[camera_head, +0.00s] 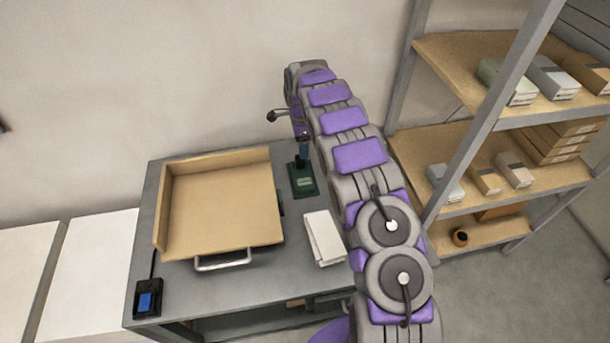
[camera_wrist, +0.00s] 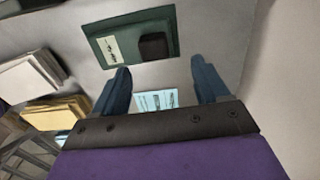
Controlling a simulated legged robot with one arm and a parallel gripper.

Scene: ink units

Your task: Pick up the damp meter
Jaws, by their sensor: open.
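A dark green, flat, box-like item (camera_head: 303,180) with a pale label lies on the grey table to the right of the wooden tray; it looks most like the damp meter, but I cannot be sure. In the wrist view a green item (camera_wrist: 160,30) with a white label and a black block lies beyond my fingertips. My gripper (camera_head: 303,150) is above the green item in the head view. Its blue fingers (camera_wrist: 160,85) are apart, with nothing held between them. A small pale-blue printed patch (camera_wrist: 157,100) shows between the fingers; what it belongs to is unclear.
A wooden tray (camera_head: 225,208) with a metal handle fills much of the grey table (camera_head: 185,285). White folded items (camera_head: 323,238) lie at its right. A black device with a blue face (camera_head: 147,298) sits at the front left corner. A loaded shelf (camera_head: 460,208) stands right.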

